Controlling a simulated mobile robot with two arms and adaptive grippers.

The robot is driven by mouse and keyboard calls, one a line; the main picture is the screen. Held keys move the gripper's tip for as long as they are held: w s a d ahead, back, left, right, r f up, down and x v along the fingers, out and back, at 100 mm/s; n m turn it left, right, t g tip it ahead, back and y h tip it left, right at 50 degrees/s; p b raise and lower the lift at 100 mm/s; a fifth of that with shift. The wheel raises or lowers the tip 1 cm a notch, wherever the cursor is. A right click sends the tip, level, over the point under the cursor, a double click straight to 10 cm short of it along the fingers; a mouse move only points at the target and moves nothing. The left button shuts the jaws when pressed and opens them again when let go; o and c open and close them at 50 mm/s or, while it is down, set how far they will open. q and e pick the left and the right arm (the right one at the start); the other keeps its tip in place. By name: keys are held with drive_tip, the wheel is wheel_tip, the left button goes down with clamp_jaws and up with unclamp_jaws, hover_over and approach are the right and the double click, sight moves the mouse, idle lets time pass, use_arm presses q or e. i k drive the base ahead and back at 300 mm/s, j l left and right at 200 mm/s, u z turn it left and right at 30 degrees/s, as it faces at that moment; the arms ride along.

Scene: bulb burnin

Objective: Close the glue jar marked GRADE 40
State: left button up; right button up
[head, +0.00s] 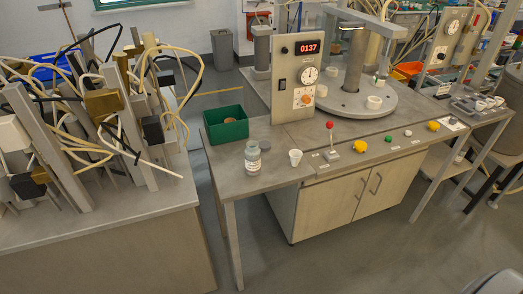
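A small pale jar with a darker label band (252,160) stands upright near the front left of the grey bench (262,180). The label is too small to read, so I cannot tell its grade, nor whether its top is open. A flat grey disc (271,145), possibly a lid, lies on the bench just behind and to the right of the jar. Neither of my grippers is in view.
A green bin (226,133) sits behind the jar. A white cup (295,157) stands to its right, then a red-knobbed lever (330,141) and coloured buttons. A panel reading 0137 (301,80) rises behind. The floor in front is clear.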

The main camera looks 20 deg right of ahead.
sight(253, 151)
drive_tip(key=i+l+z, duration=0.25)
drive_tip(key=i, duration=0.2)
drive_tip(key=i+l+z, duration=0.25)
drive_tip(key=i, duration=0.2)
